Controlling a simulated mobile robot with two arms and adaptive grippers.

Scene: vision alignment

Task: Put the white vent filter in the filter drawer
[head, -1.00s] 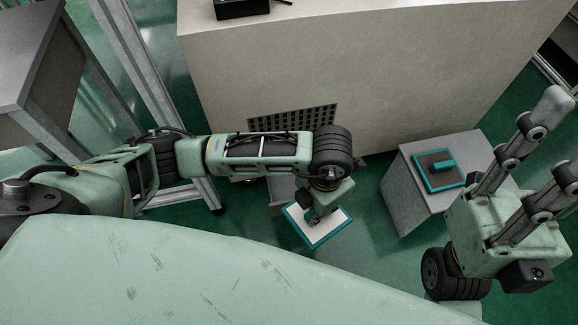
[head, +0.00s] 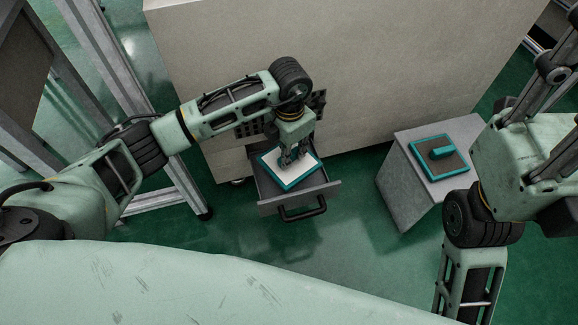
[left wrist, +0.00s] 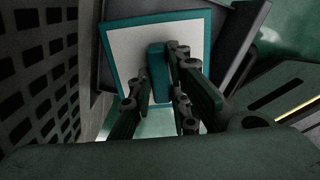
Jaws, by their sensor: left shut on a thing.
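The white vent filter (head: 273,165) has a white face, a teal frame and a teal handle. My left gripper (head: 289,159) is shut on its handle; the handle (left wrist: 157,72) shows between the fingers in the left wrist view. The filter lies tilted over the open grey filter drawer (head: 300,194), inside its outline in the head view. I cannot tell whether it touches the drawer floor. The drawer sticks out of the beige cabinet (head: 340,75), with its dark handle facing front. My right gripper (head: 560,112) is at the right edge, fingers apart and empty, tips cut off.
A grey block (head: 405,190) stands right of the drawer and carries a dark-faced filter (head: 439,157) with a teal frame and handle. A metal frame post (head: 165,170) stands left of the drawer. Green floor is free between the drawer and the block.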

